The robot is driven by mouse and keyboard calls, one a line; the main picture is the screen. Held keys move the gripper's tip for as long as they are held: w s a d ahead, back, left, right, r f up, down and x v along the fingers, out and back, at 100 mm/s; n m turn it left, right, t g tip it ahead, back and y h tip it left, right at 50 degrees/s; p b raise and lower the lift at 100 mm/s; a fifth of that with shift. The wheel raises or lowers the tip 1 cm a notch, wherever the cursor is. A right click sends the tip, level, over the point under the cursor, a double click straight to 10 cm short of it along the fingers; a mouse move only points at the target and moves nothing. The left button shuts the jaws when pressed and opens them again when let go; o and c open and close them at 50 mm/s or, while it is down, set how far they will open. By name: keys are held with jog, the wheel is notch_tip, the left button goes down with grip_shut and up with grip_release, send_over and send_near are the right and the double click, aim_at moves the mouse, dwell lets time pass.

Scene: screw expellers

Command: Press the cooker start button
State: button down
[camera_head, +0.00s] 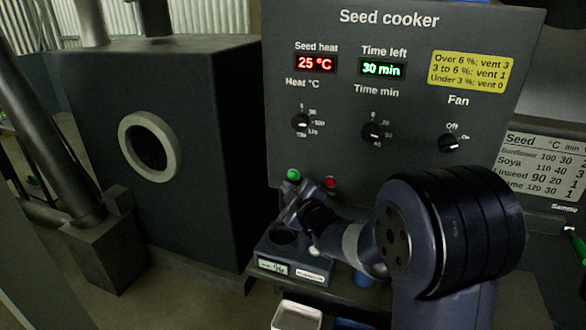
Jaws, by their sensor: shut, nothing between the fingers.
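The grey seed cooker panel (410,150) faces me. Its seed heat display (316,63) reads 25 °C and its time left display (382,69) reads 30 min. A green button (293,174) sits at the panel's lower left, with a red button (330,182) to its right. No label for either button shows. My gripper (290,192) is shut and empty, just below the green button. I cannot tell whether it touches the panel. My arm covers part of the panel's lower edge.
Knobs for heat (300,122), time (373,130) and fan (449,143) are above the buttons. A small device with a display (273,267) stands below my gripper, near a white tray (297,316). A dark box with a round port (150,147) stands left.

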jog(key=shift+w+d, duration=0.2)
jog(key=shift+w, duration=0.3)
jog(key=shift+w+d, duration=0.15)
jog(key=shift+w, duration=0.3)
dwell(1.4)
jog(key=shift+w+d, duration=0.15)
jog(key=shift+w, duration=0.25)
jog(key=shift+w+d, duration=0.15)
jog(key=shift+w, duration=0.25)
dwell(0.6)
jog(key=shift+s+f+b, duration=0.1)
jog(key=shift+s+b, duration=0.05)
jog(key=shift+b, duration=0.15)
jog(key=shift+s+a+b, duration=0.3)
jog(key=shift+s+b, duration=0.25)
jog(key=shift+s, duration=0.1)
